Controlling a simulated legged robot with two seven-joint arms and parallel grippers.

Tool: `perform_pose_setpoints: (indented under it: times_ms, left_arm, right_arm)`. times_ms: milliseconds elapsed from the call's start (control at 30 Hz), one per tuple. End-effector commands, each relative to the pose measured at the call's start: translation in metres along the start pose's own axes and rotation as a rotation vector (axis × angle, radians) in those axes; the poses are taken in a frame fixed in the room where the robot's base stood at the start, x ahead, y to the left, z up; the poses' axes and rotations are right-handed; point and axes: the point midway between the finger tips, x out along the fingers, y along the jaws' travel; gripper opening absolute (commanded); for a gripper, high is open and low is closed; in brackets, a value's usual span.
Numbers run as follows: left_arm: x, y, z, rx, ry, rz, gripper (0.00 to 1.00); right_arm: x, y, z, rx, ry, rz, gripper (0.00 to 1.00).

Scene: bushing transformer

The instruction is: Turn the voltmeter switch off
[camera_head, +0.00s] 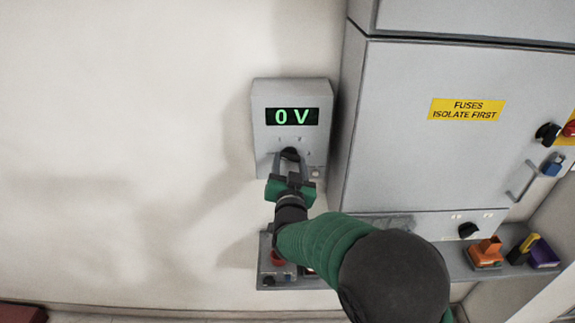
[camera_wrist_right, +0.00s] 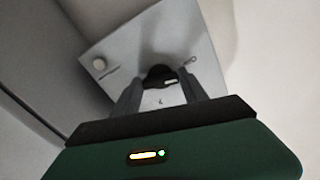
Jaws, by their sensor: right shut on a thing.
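The voltmeter (camera_head: 261,132) is a grey box on the wall with a green "0 V" on its display (camera_head: 292,117). Its black rotary switch (camera_head: 290,154) is below the display and also shows in the right wrist view (camera_wrist_right: 159,76). My right gripper (camera_head: 289,160) reaches up from below, its two grey fingers shut on the switch knob. In the right wrist view the fingertips (camera_wrist_right: 160,88) sit on either side of the knob, whose pale mark points to the right there. The fingers hide part of the knob in the head view. My left gripper is not in view.
A large grey cabinet (camera_head: 400,150) with a yellow fuse label (camera_head: 466,109) stands close to the voltmeter's right. A shelf below holds an orange item (camera_head: 486,252) and a purple item (camera_head: 544,253). The wall to the left is clear.

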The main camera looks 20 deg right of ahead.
Motion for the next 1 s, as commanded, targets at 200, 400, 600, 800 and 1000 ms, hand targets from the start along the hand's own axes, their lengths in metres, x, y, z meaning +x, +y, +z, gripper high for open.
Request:
perform_pose_setpoints:
  times_ms: [200,400,600,800,1000]
  left_arm:
    - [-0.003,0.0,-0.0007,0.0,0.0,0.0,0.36]
    - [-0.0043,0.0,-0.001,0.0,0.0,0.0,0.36]
    - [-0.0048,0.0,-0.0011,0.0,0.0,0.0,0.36]
    - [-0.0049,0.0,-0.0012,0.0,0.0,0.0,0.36]
    - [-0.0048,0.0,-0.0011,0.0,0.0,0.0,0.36]
  right_arm:
    - [0.0016,-0.0017,-0.0091,-0.149,0.02,0.001,0.1]
    - [0.0013,-0.0031,-0.0087,-0.242,0.02,0.0,0.1]
    - [0.0013,-0.0034,-0.0084,-0.287,0.02,-0.001,0.1]
    - [0.0013,-0.0037,-0.0081,-0.298,0.02,-0.002,0.1]
    - [0.0013,-0.0039,-0.0079,-0.297,0.02,-0.002,0.1]
